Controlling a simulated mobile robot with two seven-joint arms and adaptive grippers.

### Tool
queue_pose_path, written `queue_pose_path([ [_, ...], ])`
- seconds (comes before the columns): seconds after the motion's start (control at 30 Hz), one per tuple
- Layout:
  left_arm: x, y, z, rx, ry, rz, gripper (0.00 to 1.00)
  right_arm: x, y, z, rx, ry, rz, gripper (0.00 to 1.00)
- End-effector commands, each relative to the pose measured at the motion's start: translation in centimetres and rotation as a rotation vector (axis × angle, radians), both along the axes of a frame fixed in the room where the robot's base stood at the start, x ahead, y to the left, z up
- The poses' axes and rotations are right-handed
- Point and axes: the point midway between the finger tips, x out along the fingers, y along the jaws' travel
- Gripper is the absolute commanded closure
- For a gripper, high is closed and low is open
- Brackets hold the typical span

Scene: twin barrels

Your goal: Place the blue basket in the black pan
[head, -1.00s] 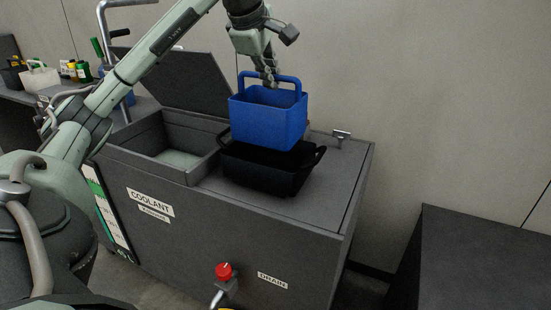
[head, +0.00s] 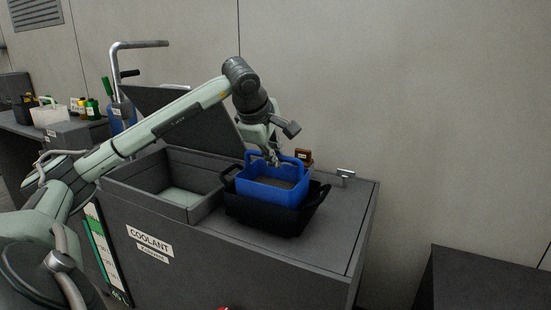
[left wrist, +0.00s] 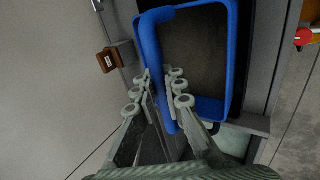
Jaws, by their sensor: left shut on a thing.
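The blue basket (head: 270,190) sits low inside the black pan (head: 262,216) in the head view, with its upper part above the pan's rim. Whether its base rests on the pan's floor is hidden. The pan stands on the coolant cabinet's top. My left gripper (head: 273,160) is over the basket, shut on its handle. In the left wrist view the gripper's fingers (left wrist: 163,92) are on either side of the blue handle (left wrist: 155,60). The basket's inside looks dark and flat. My right gripper is not in view.
The cabinet's open coolant bin (head: 178,190) lies left of the pan, its lid (head: 185,115) raised behind. A small brown block (head: 304,156) is behind the basket. The cabinet top's right part is clear.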

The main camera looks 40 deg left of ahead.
Motion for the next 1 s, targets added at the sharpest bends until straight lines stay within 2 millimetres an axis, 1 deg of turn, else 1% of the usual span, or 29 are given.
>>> queue_pose_path([
  [0.17,0.0,0.0,-0.2,0.001,-0.002,0.000,1.00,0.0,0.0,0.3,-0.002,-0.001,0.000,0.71],
  [0.2,0.0,0.0,-0.3,0.000,0.001,0.000,0.87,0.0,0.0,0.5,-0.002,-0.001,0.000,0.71],
  [0.33,0.0,0.0,-0.2,0.000,0.001,0.000,0.71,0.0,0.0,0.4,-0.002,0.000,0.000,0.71],
  [0.37,0.0,0.0,-0.2,0.000,0.001,0.000,0.69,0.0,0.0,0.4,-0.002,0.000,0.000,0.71],
  [0.63,0.0,0.0,-0.2,0.000,0.001,0.000,0.69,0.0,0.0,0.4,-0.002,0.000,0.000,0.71],
  [0.73,0.0,0.0,0.2,-0.001,0.000,-0.001,0.69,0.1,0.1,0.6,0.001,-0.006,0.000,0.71],
  [0.77,-0.2,0.0,0.5,0.001,-0.002,0.000,0.69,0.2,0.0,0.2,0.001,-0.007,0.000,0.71],
  [0.87,-1.0,-0.2,1.8,0.003,-0.002,0.000,0.69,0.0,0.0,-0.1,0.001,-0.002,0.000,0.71],
  [1.0,-2.6,-0.8,4.5,0.003,-0.005,0.001,0.69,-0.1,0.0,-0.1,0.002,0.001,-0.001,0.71],
])
